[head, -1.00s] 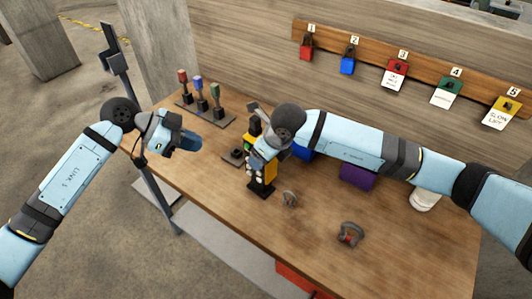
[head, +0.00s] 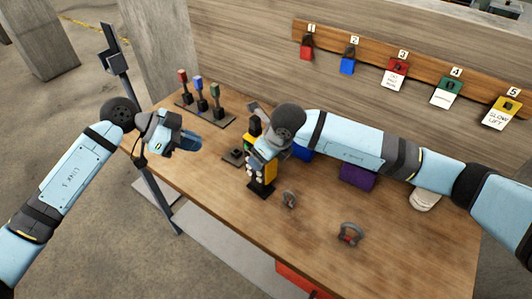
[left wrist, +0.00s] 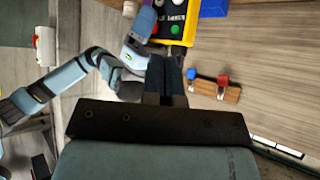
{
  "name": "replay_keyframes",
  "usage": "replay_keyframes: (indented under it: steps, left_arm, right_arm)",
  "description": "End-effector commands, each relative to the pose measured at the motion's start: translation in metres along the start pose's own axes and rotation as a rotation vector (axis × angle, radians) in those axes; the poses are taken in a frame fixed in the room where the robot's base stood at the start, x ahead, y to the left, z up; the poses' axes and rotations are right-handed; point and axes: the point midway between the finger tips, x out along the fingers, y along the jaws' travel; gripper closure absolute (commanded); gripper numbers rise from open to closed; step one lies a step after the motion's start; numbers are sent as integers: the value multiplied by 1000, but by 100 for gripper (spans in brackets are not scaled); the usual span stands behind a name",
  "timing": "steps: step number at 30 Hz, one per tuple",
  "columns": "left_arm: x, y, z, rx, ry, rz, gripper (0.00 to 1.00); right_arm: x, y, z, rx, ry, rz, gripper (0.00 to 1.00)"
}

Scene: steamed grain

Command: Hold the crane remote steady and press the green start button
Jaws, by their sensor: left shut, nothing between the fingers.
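The yellow crane remote (head: 266,187) stands upright on a dark base on the workbench (head: 320,215). In the left wrist view the remote (left wrist: 189,34) is at the top, with a green button (left wrist: 175,29) on its dark face. My right gripper (head: 258,160) is at the remote and covers part of it; in the left wrist view it overlaps the remote's left side. Whether its fingers are closed on the remote is unclear. My left gripper (head: 188,143) is shut and empty, left of the remote and apart from it.
A rack with red, blue and green handles (head: 199,88) stands at the back left of the bench. Numbered padlocks and tags (head: 396,73) hang on the wall board.

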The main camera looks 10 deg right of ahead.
Motion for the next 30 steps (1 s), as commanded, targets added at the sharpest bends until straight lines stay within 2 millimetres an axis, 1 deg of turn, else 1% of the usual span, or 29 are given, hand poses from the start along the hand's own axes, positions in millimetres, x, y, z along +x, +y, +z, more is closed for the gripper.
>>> replay_keyframes:
  steps: [14,17,20,23,27,30]
  left_arm:
    - [0,0,0,0,0,0,100]
    - [3,1,-2,13,21,-3,100]
    - [14,6,-11,62,101,-20,100]
    - [29,13,-30,148,246,-73,100]
    - [46,22,-59,270,490,-240,100]
    - [50,25,-75,321,625,-413,100]
  right_arm:
    - [1,1,-1,0,2,2,67]
    - [1,1,-1,0,2,2,67]
    - [1,1,-1,0,2,2,67]
    - [1,1,-1,0,2,2,67]
    - [1,1,-1,0,2,2,67]
    - [1,1,-1,0,2,2,67]
